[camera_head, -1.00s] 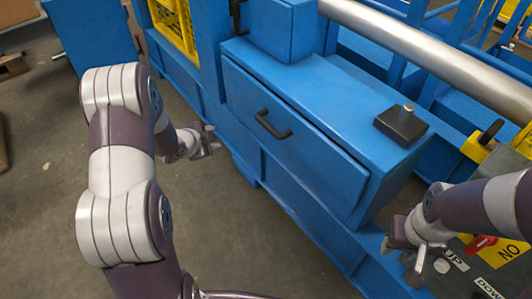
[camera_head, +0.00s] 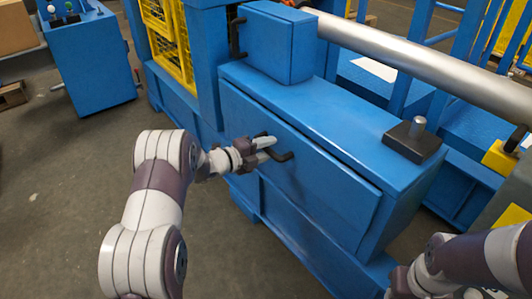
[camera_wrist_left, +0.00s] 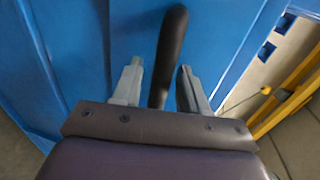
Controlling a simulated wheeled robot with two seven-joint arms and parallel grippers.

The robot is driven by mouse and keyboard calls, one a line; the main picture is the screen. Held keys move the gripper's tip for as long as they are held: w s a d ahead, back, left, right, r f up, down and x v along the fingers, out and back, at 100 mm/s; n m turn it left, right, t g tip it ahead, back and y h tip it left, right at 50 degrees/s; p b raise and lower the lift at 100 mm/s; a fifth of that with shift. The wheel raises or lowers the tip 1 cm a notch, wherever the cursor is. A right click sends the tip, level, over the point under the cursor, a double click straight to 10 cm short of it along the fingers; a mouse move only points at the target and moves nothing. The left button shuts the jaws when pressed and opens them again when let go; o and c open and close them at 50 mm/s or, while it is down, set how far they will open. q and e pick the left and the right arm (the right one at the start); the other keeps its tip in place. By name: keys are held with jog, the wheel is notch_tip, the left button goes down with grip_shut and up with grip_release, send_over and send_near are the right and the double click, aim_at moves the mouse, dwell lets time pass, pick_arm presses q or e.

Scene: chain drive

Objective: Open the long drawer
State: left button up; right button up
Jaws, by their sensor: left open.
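The long drawer (camera_head: 300,165) is a wide blue front on the blue machine cabinet, with a black bar handle (camera_head: 281,156) near its left part. A thin dark gap shows along its top edge. My left gripper (camera_head: 268,147) is at the handle; in the left wrist view its two grey fingers (camera_wrist_left: 158,88) are apart, with the black handle (camera_wrist_left: 170,50) between them. I cannot tell whether the fingers touch it. My right gripper (camera_head: 398,286) is at the lower right edge, its fingers mostly cut off or hidden.
A black block with a grey knob (camera_head: 413,139) sits on the cabinet top. A smaller blue box (camera_head: 278,42) stands above the drawer's left end. A long steel roller (camera_head: 425,60) runs behind. Open floor (camera_head: 60,220) lies at the left.

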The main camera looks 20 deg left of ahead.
pick_arm(q)
grip_shut()
jog(key=f+p+v, duration=0.2)
jog(key=p+v, duration=0.1)
jog(key=v, duration=0.8)
jog(key=shift+s+a, duration=0.3)
jog(key=shift+s, duration=0.1)
grip_release()
jog(key=p+v, duration=0.4)
jog(key=v, duration=0.8)
jog(key=shift+s+a, duration=0.2)
jog(key=shift+s, duration=0.15)
